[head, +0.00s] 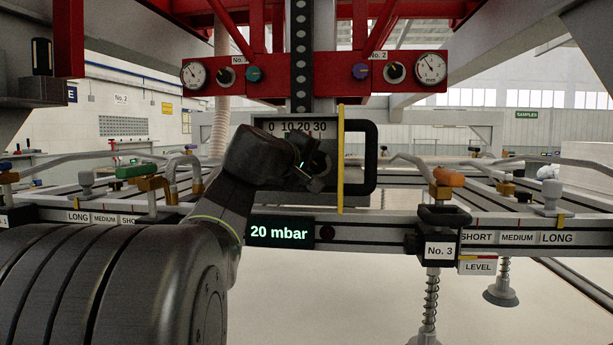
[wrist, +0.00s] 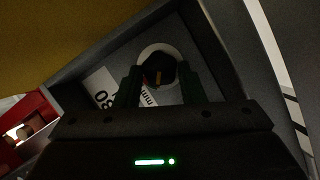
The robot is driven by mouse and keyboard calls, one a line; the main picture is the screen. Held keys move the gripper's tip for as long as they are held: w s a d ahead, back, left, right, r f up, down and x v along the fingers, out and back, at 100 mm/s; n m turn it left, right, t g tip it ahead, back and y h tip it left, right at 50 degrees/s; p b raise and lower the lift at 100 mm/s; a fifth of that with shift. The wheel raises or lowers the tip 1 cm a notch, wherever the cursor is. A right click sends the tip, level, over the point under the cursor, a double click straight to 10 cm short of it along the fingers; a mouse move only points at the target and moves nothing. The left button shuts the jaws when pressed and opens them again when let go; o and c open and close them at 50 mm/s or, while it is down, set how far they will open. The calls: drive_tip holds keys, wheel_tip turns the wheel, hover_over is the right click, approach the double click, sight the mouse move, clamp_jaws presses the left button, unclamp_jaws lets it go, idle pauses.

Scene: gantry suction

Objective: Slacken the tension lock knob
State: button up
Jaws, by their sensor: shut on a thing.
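My gripper (wrist: 159,82) is shut on this knob, one dark finger on each side. No name on the knob is readable, so I cannot tell from a label that it is the tension lock. There the knob is hidden by the gripper and wrist.
A yellow plate (head: 340,185) and a black loop handle (head: 371,160) stand close on the right of my gripper. A red beam (head: 310,75) with gauges and knobs hangs above. A display (head: 279,233) below reads 20 mbar. The No. 3 block (head: 438,248) is at right.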

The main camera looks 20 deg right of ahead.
drive_tip(key=n+b, duration=0.1)
drive_tip(key=n+h+b, duration=0.1)
drive_tip(key=shift+f+b, duration=0.35)
drive_tip(key=shift+n+b, duration=0.45)
drive_tip(key=shift+n, duration=0.15)
drive_tip(key=shift+r, duration=0.15)
drive_tip(key=o, duration=1)
drive_tip(key=v, duration=0.9)
drive_tip(key=f+b+v, duration=0.1)
drive_tip(key=v, duration=0.4)
drive_tip(key=shift+c, duration=0.4)
